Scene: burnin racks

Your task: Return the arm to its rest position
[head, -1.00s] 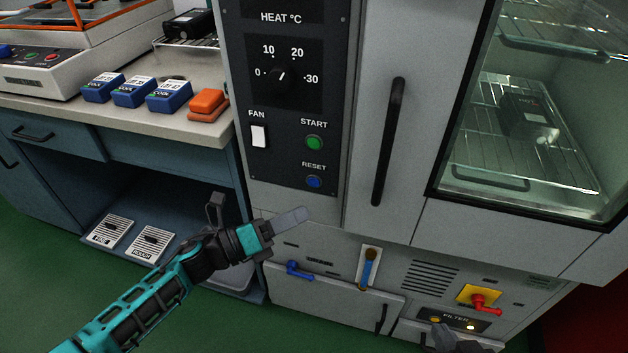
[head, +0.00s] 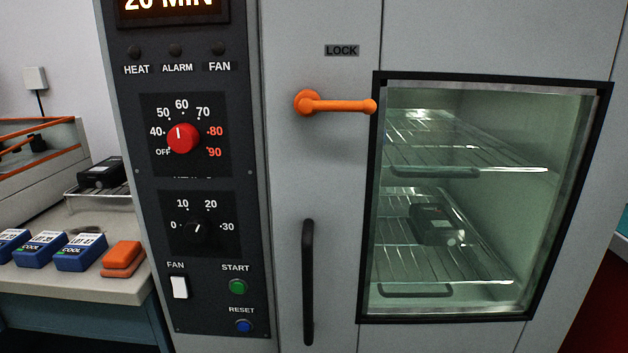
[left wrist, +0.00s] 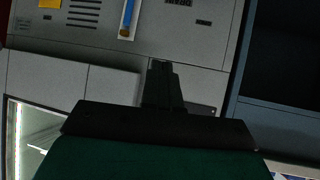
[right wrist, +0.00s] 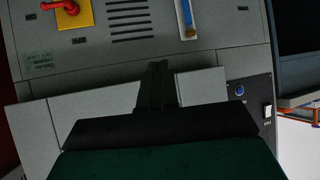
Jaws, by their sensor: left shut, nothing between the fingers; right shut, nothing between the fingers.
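Neither of my arms shows in the head view. In the left wrist view my left gripper (left wrist: 162,82) is a dark, narrow pair of fingers, shut with nothing held, in front of the grey lower cabinet front (left wrist: 60,70). In the right wrist view my right gripper (right wrist: 154,85) is likewise shut and empty, in front of the grey cabinet front (right wrist: 90,105). I cannot tell the exact gap between either gripper and the cabinet.
The grey oven (head: 325,190) fills the head view, with a control panel (head: 130,230), an orange lock lever (head: 340,105) and a black door handle (head: 308,280). A dark box (head: 435,225) sits on a rack behind glass. A bench (head: 95,290) with blue packs stands left.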

